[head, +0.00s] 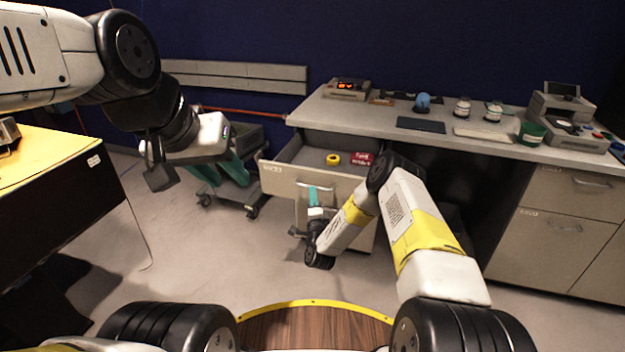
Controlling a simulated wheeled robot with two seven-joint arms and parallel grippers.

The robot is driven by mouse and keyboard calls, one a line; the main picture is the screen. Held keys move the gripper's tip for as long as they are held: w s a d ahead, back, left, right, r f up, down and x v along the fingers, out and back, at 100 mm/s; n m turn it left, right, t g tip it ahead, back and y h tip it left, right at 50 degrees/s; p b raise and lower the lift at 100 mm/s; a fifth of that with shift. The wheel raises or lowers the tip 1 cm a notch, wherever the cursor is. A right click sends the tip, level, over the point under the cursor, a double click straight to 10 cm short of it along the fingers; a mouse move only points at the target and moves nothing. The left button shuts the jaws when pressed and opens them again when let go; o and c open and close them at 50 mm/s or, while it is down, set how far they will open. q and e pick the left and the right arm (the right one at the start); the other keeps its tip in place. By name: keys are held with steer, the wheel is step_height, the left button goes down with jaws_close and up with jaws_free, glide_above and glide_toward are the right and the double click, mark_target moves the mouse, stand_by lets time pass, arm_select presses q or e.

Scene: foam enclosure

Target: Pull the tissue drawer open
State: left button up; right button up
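An upper drawer (280,182) of the grey desk stands pulled out, with a yellow ring (333,159) and a red box (360,159) inside. Its label is too small to read, so I cannot tell whether it is the tissue drawer. A lower cabinet front (358,236) is below it, partly hidden by my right arm. My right gripper (297,233) is low in front of the lower front, small and dark; its fingers are unclear and I cannot tell whether it touches anything. My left gripper (154,166) hangs at the left, away from the desk, its dark fingers apart with nothing between them.
The desktop (360,112) holds several small items, including a blue round object (422,102) and a green cup (531,132). Closed drawers (570,184) are at the right. A wheeled cart (248,190) stands left of the open drawer. A yellow-topped table (45,160) is at far left.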

steer(key=shift+v, duration=1.65)
steer(key=w+r+n+g+y, duration=0.2)
steer(key=w+r+n, duration=0.15)
steer(key=r, duration=0.45)
steer(key=w+r+n+g+y, duration=0.1)
steer(key=w+r+n+g, duration=0.1)
steer(key=r+n, duration=0.5)
steer(key=s+d+r+n+g, duration=0.1)
steer(key=s+d+r+g, duration=0.2)
steer(key=r, duration=0.5)
steer(key=s+d+r+n+g, duration=0.1)
steer(key=s+d+r, duration=0.1)
steer(key=s+r, duration=0.45)
steer(key=s+d+r+n+g+h, duration=0.1)
steer(key=s+d+r, duration=0.25)
steer(key=s, duration=0.45)
steer(key=s+d+r+n+g+h, duration=0.25)
steer(key=s+r, duration=0.25)
steer(key=s, duration=0.4)
steer(key=s+d+g, duration=0.2)
steer(key=s+d, duration=0.1)
steer(key=s, duration=1.5)
steer(key=shift+s+f+n+y, duration=0.15)
steer(key=shift+s+n+y, duration=0.2)
steer(key=shift+n+y, duration=0.1)
